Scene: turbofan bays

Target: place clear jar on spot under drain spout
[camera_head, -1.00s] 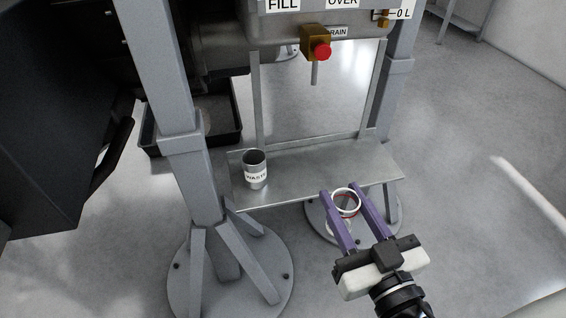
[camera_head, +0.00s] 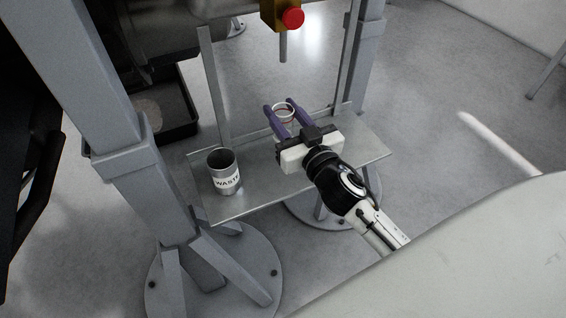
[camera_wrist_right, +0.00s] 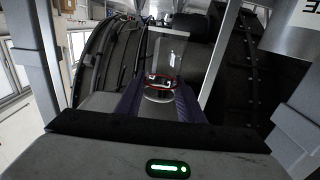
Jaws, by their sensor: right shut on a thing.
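The clear jar (camera_head: 284,115), with a white rim and a red band, is between the purple fingers of my right gripper (camera_head: 281,108). My right gripper is shut on it, above the rear part of the metal shelf (camera_head: 345,155). The drain spout (camera_head: 283,47) is a grey tube below a brass valve with a red knob (camera_head: 293,18), and appears directly above the jar in the picture. I cannot tell whether the jar touches the shelf. In the right wrist view the clear jar (camera_wrist_right: 163,60) stands between the fingers (camera_wrist_right: 158,95). My left gripper is not in view.
A metal can labelled WASTE (camera_head: 226,182) stands on the left of the shelf. Grey support posts (camera_head: 125,130) rise on both sides. A black tray (camera_head: 165,105) lies on the floor behind the left post. The shelf's right part is bare.

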